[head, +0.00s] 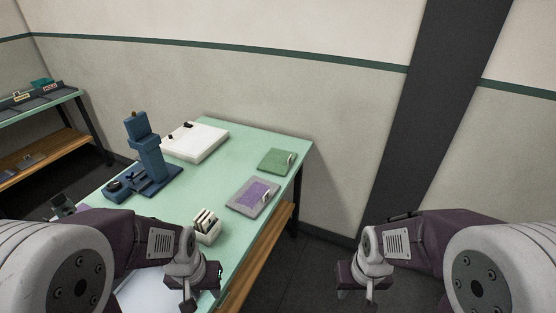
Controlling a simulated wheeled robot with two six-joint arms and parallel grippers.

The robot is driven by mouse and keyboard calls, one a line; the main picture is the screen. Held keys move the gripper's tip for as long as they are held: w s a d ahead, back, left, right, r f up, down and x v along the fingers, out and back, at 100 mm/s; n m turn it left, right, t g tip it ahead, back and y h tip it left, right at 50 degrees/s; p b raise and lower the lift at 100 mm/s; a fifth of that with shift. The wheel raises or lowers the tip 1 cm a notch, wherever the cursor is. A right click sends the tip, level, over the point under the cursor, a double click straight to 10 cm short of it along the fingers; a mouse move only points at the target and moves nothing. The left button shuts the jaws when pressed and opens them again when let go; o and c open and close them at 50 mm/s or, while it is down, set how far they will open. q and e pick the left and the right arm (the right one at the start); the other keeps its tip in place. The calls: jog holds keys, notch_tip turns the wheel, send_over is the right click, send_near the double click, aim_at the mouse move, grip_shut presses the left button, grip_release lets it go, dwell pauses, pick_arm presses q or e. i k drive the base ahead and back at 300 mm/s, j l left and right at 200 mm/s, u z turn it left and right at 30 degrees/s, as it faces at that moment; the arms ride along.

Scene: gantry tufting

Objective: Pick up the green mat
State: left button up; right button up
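The green mat (273,162) lies flat near the far right corner of the pale green table (225,160), with a small light piece on its right side. My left gripper (203,286) is low in the picture, over the near part of the table and well apart from the mat. My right gripper (356,284) is to the right of the table, over the dark floor, also apart from the mat. Neither gripper shows anything held. Their fingers are too small and dark to tell whether they are open or shut.
A grey mat with a purple patch (255,192) lies just nearer than the green mat. A white holder with upright cards (207,228) stands near my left gripper. A blue upright device (148,160) and a white box (195,143) stand further left. A wooden shelf (258,262) is below the table.

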aim_at(277, 162)
jog(key=i+l+u, duration=0.25)
jog(key=i+l, duration=0.15)
jog(key=i+l+u, duration=0.25)
jog(key=i+l, duration=0.25)
jog(key=i+l+u, duration=0.2)
jog(key=u, duration=0.25)
jog(key=i+l+u, duration=0.35)
jog(key=u, duration=0.15)
